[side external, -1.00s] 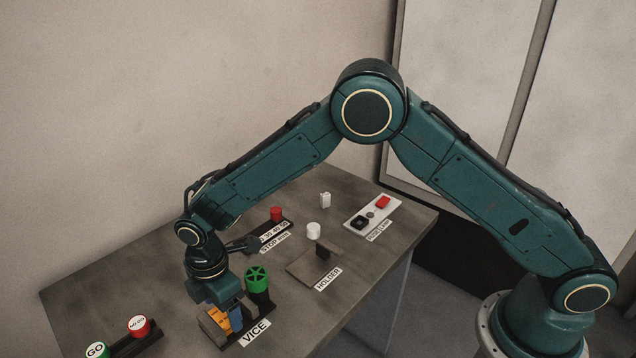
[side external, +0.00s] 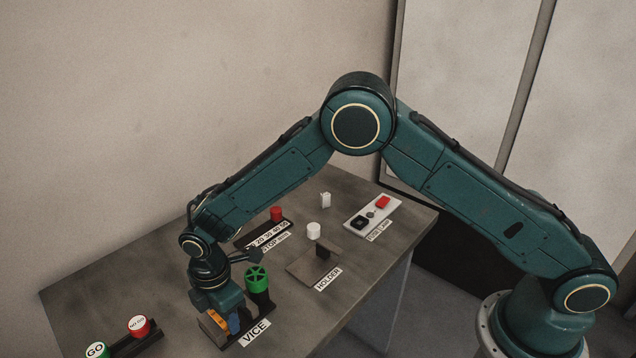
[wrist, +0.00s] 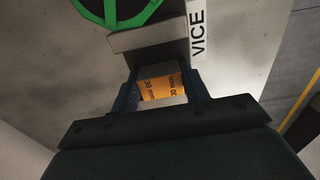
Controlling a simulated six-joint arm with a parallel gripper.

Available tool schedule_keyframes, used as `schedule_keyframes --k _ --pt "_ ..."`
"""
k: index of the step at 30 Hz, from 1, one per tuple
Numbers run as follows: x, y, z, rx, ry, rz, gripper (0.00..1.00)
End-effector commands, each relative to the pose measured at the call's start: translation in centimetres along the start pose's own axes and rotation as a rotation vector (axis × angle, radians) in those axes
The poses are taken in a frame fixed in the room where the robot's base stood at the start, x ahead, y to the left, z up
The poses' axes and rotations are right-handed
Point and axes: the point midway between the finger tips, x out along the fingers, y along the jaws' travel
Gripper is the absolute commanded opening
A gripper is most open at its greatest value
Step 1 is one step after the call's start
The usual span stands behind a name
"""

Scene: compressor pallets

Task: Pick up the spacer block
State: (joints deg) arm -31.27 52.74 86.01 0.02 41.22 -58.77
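The spacer block (wrist: 158,88), with an orange face marked 30 mm, sits between the two dark blue fingers of my gripper (wrist: 163,92) in the wrist view. The fingers flank it on both sides, close to its edges; I cannot tell whether they press on it. In the side view the block's orange part (side external: 217,319) shows low in the vice (side external: 242,341), beside a blue finger. My gripper (side external: 226,320) points down at the vice, and its body hides most of the block.
The green vice handwheel (side external: 257,279) stands close beside my gripper. The holder (side external: 305,268), a white cylinder (side external: 313,230) and a red knob (side external: 277,214) lie farther back. A red button (side external: 138,325) and a GO button (side external: 97,350) are at the front left.

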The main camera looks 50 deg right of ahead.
Motion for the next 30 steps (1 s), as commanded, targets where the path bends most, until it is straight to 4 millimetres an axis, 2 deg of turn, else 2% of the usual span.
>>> schedule_keyframes --k 11,17,23,30 --pt "-0.2 0.0 0.0 0.0 0.001 0.001 0.2" --pt "-1.2 0.1 0.0 0.0 0.001 0.002 0.2" --pt "-3.8 0.1 -0.1 0.0 0.003 0.004 0.2" --pt "-8.5 0.1 -0.1 0.0 0.003 0.005 0.2"
